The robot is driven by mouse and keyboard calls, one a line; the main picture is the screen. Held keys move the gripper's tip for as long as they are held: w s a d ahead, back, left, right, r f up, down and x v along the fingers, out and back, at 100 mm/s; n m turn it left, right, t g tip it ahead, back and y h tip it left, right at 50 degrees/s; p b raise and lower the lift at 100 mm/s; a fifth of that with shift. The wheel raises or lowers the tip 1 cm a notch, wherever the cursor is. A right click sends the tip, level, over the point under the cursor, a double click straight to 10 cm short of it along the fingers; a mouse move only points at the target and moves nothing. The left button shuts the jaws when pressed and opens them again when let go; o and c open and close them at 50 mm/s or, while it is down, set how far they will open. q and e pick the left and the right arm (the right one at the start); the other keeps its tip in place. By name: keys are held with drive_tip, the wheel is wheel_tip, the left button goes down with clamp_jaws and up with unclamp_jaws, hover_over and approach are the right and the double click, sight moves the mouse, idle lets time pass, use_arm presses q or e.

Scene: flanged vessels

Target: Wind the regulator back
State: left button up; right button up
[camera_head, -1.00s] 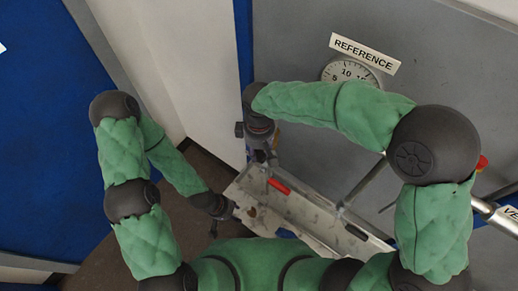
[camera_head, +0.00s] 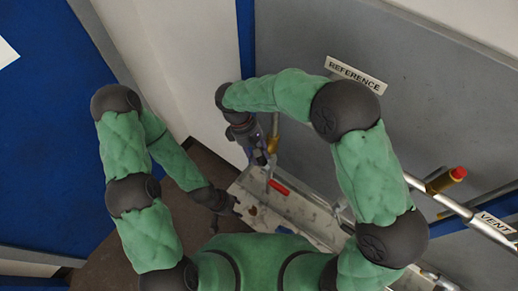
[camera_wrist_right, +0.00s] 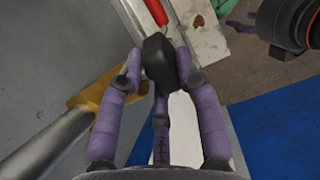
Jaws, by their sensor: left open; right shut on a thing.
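The regulator shows as a black knob (camera_wrist_right: 158,62) in the right wrist view, beside a brass fitting (camera_wrist_right: 92,95) on a grey pipe. My right gripper (camera_wrist_right: 157,70) has its purple fingers closed around the knob. In the head view my right gripper (camera_head: 259,156) points down beside the brass fitting (camera_head: 274,140), and the knob cannot be made out there. My left gripper (camera_head: 226,208) is open and empty, low at the left end of the metal tray. The dial under the REFERENCE sign (camera_head: 355,74) is hidden behind my right arm.
A pale metal tray or shelf (camera_head: 290,214) with a red bar (camera_head: 279,187) runs below the grey panel. A pipe marked VENT (camera_head: 494,222) with a red-tipped brass valve (camera_head: 447,180) is at the right. Open floor lies left of the tray.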

drive_tip(key=shift+w+a+g+h+p, duration=0.15)
drive_tip(key=shift+g+h+p, duration=0.45)
drive_tip(key=shift+h, duration=0.3)
drive_tip(key=shift+f, duration=0.1)
drive_tip(key=o, duration=1.2)
drive_tip(key=shift+c, duration=0.2)
drive_tip(key=v, duration=1.2)
drive_tip(key=shift+w+a, duration=0.1)
